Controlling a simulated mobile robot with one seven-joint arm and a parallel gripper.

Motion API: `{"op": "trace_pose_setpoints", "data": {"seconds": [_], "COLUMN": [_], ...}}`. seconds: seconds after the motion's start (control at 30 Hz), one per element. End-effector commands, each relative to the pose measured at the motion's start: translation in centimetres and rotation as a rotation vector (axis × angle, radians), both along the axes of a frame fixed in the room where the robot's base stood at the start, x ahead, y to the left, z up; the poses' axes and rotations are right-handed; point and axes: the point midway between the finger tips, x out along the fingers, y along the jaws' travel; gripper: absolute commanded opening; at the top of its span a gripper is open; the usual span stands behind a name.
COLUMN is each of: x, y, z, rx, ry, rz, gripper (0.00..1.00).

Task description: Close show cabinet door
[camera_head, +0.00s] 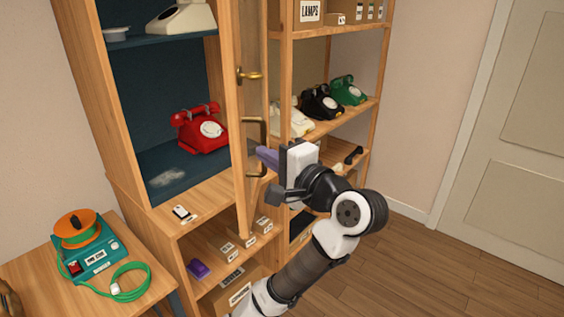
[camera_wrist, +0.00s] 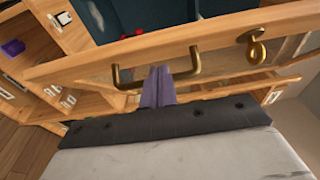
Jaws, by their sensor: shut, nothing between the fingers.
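The show cabinet (camera_head: 145,95) has a wooden frame and a dark blue interior. Its door (camera_head: 240,130) stands open, seen nearly edge-on, with a brass latch (camera_head: 249,75) and a dark bronze handle (camera_head: 260,147). My gripper (camera_head: 262,156) is shut and empty, its purple fingers close to the handle. In the wrist view the purple fingertips (camera_wrist: 158,72) point at the door frame (camera_wrist: 215,38), between the two ends of the handle (camera_wrist: 118,78). I cannot tell whether they touch. A red dial phone (camera_head: 203,130) sits inside the cabinet.
Open shelves (camera_head: 335,122) with black and green phones stand right of the door, behind my arm. A side table (camera_head: 140,300) at lower left holds a teal device (camera_head: 90,255) and green cable. A white room door (camera_head: 515,150) is at far right. Wooden floor (camera_head: 420,260) is clear there.

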Motion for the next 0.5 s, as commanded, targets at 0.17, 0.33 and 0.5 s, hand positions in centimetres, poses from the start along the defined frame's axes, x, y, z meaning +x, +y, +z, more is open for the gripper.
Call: {"op": "trace_pose_setpoints", "data": {"seconds": [0.17,0.33,0.5], "x": [2.1,2.9,3.0], "y": [1.7,2.3,2.3], "z": [0.1,0.0,0.0], "rx": [-0.001,-0.001,-0.002], "ry": [0.0,-0.001,-0.001], "rz": [0.003,0.001,-0.001], "gripper": [0.0,0.0,0.0]}}
